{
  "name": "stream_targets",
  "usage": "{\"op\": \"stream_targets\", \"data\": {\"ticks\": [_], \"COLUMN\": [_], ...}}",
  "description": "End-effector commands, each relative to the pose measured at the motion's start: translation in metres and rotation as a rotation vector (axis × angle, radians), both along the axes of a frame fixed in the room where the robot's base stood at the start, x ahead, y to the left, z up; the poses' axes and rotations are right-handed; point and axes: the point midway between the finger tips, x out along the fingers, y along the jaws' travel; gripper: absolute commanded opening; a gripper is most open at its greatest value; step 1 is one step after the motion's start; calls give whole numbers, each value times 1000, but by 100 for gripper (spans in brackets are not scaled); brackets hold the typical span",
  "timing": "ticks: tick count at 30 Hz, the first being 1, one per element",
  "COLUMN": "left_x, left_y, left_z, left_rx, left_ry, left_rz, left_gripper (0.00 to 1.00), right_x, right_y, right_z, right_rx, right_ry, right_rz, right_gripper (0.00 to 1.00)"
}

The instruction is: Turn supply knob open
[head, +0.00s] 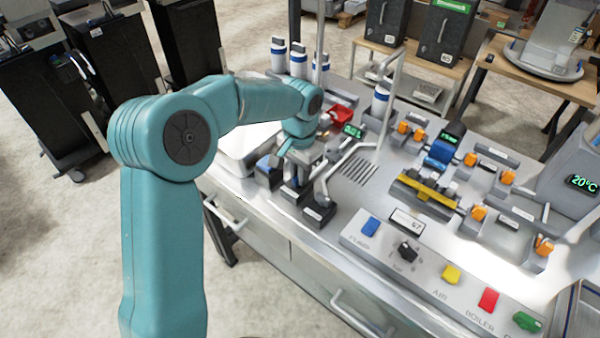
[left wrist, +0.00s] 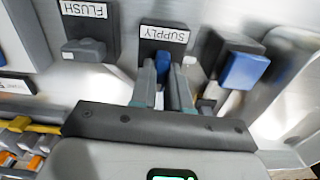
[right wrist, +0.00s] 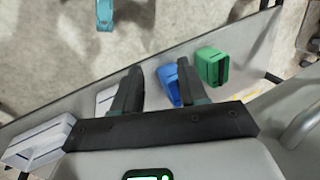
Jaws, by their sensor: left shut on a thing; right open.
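The supply knob (left wrist: 163,61) is blue and sits in front of a dark base (left wrist: 160,33) labelled SUPPLY, upside down in the left wrist view. My left gripper (left wrist: 164,72) is shut on this knob, one finger on each side. In the head view my left gripper (head: 303,160) reaches down over the row of dark labelled bases at the bench's left end. The knob itself is mostly hidden there. My right gripper (right wrist: 158,72) is open in the right wrist view. It does not show in the head view.
The grey FLUSH knob (left wrist: 84,50) and another blue knob (left wrist: 243,70) flank the supply knob closely. A bent pipe (head: 350,160) rises beside my left gripper. In the right wrist view, a blue block (right wrist: 169,82), a green block (right wrist: 212,66) and a white box (right wrist: 38,143) lie around.

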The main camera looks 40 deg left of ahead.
Motion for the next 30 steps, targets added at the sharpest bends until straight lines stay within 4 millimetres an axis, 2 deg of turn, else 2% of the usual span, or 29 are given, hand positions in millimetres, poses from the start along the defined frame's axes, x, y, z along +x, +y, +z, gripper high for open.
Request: {"op": "stream_targets", "data": {"ticks": [8, 21, 22, 24, 30], "left_x": [1, 1, 1, 1, 0], "left_y": [1, 1, 1, 1, 0], "left_z": [2, 3, 3, 2, 1], "left_rx": [2, 1, 1, 1, 1], "left_ry": [-5, -6, -6, -5, -3], "left_rz": [64, 73, 73, 72, 71], "left_gripper": [0, 0, 22, 42, 42], "right_x": [0, 0, 0, 0, 0], "right_y": [0, 0, 0, 0, 0], "right_z": [-1, -1, -1, -1, -1], "right_rx": [0, 0, 0, 0, 0], "right_ry": [0, 0, 0, 0, 0], "right_rz": [0, 0, 0, 0, 0], "right_gripper": [43, 43, 43, 43, 43]}}
